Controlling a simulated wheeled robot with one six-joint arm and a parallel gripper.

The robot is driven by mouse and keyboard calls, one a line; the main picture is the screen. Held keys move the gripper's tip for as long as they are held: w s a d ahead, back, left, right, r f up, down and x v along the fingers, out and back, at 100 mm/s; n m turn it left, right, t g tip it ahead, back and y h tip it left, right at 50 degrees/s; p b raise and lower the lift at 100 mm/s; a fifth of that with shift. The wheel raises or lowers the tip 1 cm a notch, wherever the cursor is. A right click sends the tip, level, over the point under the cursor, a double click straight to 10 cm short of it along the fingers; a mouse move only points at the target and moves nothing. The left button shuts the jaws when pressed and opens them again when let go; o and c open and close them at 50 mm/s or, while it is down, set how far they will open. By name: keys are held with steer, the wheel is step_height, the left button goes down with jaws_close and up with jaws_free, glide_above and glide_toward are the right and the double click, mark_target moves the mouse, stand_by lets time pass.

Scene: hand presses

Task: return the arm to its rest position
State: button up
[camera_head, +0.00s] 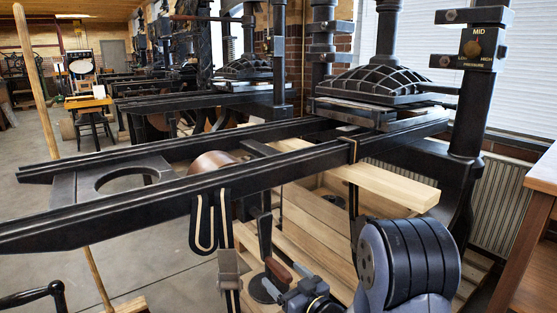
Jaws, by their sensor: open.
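My arm shows at the bottom right of the head view, with a thick grey-blue joint (410,265) ringed in black. My gripper (286,284) is small and dark at the bottom centre, left of that joint. It is open. A dark crank with a red-brown grip (278,268) lies right by it in the picture; I cannot tell whether they touch. Part of the gripper blends into the dark parts behind it.
A black hand press (375,85) stands behind my arm, its long rails (200,185) reaching left. A pale wooden board (390,187) and planks lie behind the arm. A wooden cabinet (540,180) stands at right.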

steer(key=shift+w+d, duration=0.1)
steer(key=shift+d, duration=0.05)
steer(key=shift+s+a, duration=0.25)
steer(key=shift+a, duration=0.05)
steer(key=b+v, duration=0.2)
steer(key=v, duration=0.7)
steer(key=p+x, duration=0.2)
steer(key=x, duration=0.7)
steer(key=shift+a, duration=0.1)
steer(key=shift+w+d+n, duration=0.5)
steer(key=shift+w+d, duration=0.05)
steer(key=shift+d, duration=0.25)
steer(key=shift+w+d+r+n, duration=0.1)
steer(key=shift+w+d+n, duration=0.25)
steer(key=shift+n, duration=0.35)
steer(key=shift+d+r, duration=0.1)
